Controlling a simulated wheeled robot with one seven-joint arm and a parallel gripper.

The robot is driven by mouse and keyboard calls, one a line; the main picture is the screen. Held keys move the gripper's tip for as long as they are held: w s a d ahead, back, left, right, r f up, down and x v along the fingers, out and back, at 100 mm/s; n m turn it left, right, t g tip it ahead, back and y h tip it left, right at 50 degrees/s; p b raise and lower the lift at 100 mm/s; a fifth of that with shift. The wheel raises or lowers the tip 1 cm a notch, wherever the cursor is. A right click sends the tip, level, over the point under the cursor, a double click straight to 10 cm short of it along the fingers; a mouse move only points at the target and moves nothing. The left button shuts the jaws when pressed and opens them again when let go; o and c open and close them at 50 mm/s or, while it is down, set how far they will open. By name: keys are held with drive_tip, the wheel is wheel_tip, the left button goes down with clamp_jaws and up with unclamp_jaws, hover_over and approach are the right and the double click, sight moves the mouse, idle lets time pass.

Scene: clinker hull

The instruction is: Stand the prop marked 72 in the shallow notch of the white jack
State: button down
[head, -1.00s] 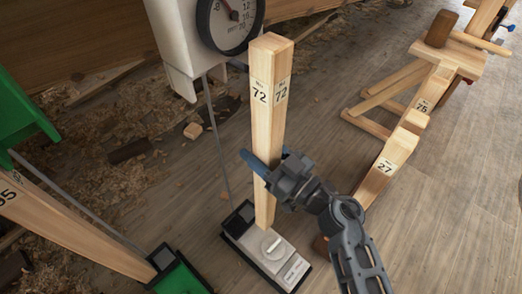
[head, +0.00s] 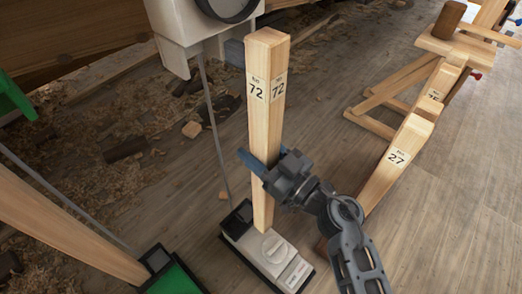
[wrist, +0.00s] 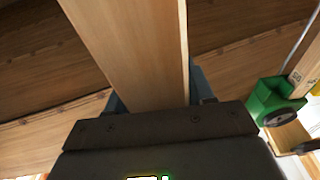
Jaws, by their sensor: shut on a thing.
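The prop marked 72 (head: 266,115) is a pale square timber standing nearly upright in the head view. My gripper (head: 266,168) is shut on its lower part. In the wrist view the prop (wrist: 135,45) rises from between my fingers. The white jack (head: 283,262) is on the floor below, with a black block at its rear left end. The prop's foot overlaps the jack in the picture, near that black block. I cannot tell whether it touches the jack or hangs just above it. The shallow notch cannot be made out.
A white gauge box (head: 185,50) hangs behind, with a thin rod running down. A green jack (head: 178,278) with a leaning prop (head: 70,225) is at left. Prop 27 (head: 398,155) leans on a wooden trestle at right.

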drive_tip(key=f+x, duration=0.1)
drive_tip(key=x, duration=0.6)
drive_tip(key=shift+p, duration=0.35)
idle(0.4)
drive_tip(key=shift+a, duration=0.2)
drive_tip(key=shift+w+f, duration=0.1)
drive_tip(key=shift+f, duration=0.35)
idle(0.5)
drive_tip(key=shift+a, duration=0.1)
idle(1.4)
drive_tip(key=shift+c, duration=1.7)
unclamp_jaws()
drive_tip(key=shift+f+p, duration=0.15)
drive_tip(key=shift+p, duration=0.15)
drive_tip(key=p+v, duration=0.3)
drive_tip(key=v, duration=0.4)
drive_tip(key=shift+s+d, duration=0.2)
drive_tip(key=shift+d, duration=0.15)
